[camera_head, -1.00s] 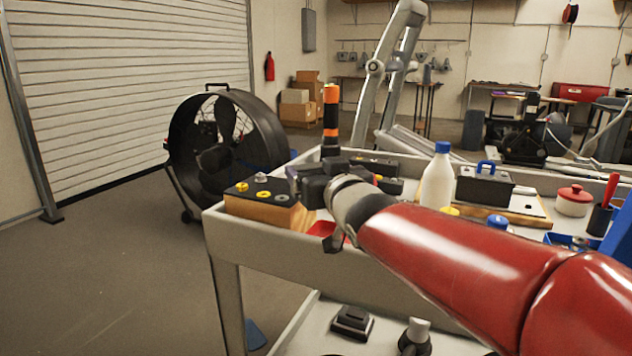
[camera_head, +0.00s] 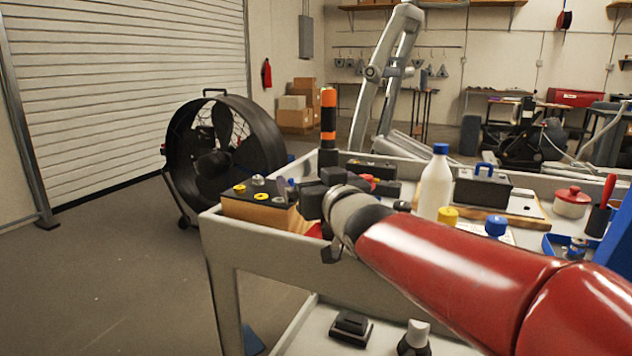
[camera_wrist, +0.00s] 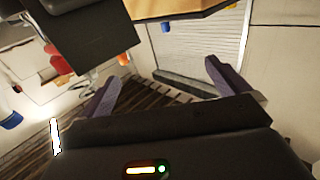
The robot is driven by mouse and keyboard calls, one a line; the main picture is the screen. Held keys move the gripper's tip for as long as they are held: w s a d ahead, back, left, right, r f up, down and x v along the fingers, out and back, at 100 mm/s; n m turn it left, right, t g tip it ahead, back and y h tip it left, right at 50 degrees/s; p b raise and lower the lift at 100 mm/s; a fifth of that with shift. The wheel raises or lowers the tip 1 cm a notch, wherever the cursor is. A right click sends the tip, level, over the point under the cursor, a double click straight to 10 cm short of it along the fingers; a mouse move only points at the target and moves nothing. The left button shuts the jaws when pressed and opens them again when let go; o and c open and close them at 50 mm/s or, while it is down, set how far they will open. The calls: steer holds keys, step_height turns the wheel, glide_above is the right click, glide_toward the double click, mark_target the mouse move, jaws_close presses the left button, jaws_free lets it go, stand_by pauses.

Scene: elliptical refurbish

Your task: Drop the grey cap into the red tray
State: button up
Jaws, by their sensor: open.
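A small grey cap (camera_head: 258,180) sits on the dark top of a wooden block (camera_head: 262,212), among yellow caps, at the cart's left corner. The red tray (camera_head: 315,230) shows only as a small red patch behind my arm, right of the block; most of it is hidden. My gripper (camera_head: 290,187) is at the right end of the block, right of the grey cap and apart from it. In the wrist view its two purple-grey fingers (camera_wrist: 165,75) are spread with nothing between them. I cannot make out the grey cap in the wrist view.
A black-and-orange cylinder (camera_head: 328,125) stands behind my gripper. A white bottle with a blue cap (camera_head: 436,185), a black case (camera_head: 483,190) and a red-lidded pot (camera_head: 572,202) stand farther right. A large fan (camera_head: 215,150) is beyond the cart. The floor at left is clear.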

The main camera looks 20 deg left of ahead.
steer(key=v, duration=1.2)
steer(key=shift+r, duration=0.4)
